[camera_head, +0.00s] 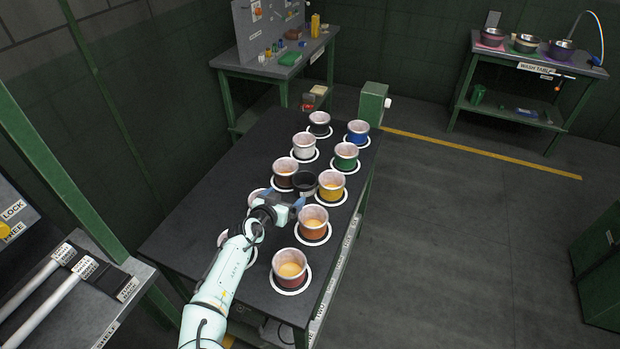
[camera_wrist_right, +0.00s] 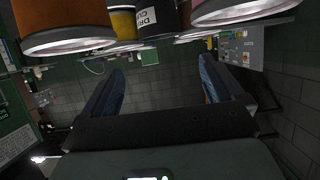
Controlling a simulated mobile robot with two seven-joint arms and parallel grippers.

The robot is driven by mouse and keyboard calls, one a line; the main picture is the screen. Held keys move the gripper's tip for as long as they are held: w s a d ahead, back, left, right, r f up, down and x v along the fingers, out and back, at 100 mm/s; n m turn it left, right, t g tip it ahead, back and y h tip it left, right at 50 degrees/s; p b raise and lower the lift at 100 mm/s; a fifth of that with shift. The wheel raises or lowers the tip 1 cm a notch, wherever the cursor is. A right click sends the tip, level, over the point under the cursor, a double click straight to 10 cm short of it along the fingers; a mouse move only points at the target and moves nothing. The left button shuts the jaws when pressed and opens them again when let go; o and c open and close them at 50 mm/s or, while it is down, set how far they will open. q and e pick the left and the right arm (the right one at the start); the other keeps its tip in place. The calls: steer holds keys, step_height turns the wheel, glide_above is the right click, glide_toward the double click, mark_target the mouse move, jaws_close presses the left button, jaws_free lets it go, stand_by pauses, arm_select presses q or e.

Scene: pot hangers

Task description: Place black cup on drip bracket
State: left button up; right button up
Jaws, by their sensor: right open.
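The black cup (camera_head: 304,183) stands on the dark table among the pots, in the middle of the group. My right gripper (camera_head: 284,198) is just in front of it, open and with nothing between its fingers. In the right wrist view, the two blue fingers (camera_wrist_right: 160,80) are spread wide, and the black cup (camera_wrist_right: 152,20) shows at the top edge with part of a white label. Its rest is cut off by the frame. I cannot pick out a drip bracket in either view. My left gripper is not in view.
Several coloured pots crowd the black cup, including a yellow one (camera_head: 331,187), a brown one (camera_head: 285,173) and an orange one (camera_head: 313,225). The dark table (camera_head: 190,222) is clear at its left. A wash table (camera_head: 525,62) stands at the back right.

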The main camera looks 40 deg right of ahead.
steer(key=d, duration=0.1)
steer(key=p, duration=0.1)
glide_toward(301, 183)
steer(key=r, duration=0.1)
steer(key=s+r, duration=0.1)
steer(key=d+r, duration=0.1)
steer(key=shift+s+d+r, duration=0.1)
steer(key=shift+s+r, duration=0.1)
steer(key=shift+s, duration=0.2)
steer(key=p+x, duration=0.1)
steer(key=x, duration=0.3)
steer(key=shift+w+d+f+p, duration=0.15)
steer(key=shift+d+f+p, duration=0.15)
steer(key=shift+f+p, duration=0.05)
steer(key=shift+w+d+f, duration=0.15)
steer(key=shift+d+f, duration=0.05)
steer(key=shift+f, duration=0.05)
steer(key=shift+c, duration=0.6)
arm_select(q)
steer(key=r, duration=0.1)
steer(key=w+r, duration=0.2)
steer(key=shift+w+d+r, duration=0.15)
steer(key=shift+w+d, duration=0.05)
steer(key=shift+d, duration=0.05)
arm_select(e)
steer(key=c, duration=0.6)
steer(key=shift+r, duration=0.15)
steer(key=shift+c, duration=0.2)
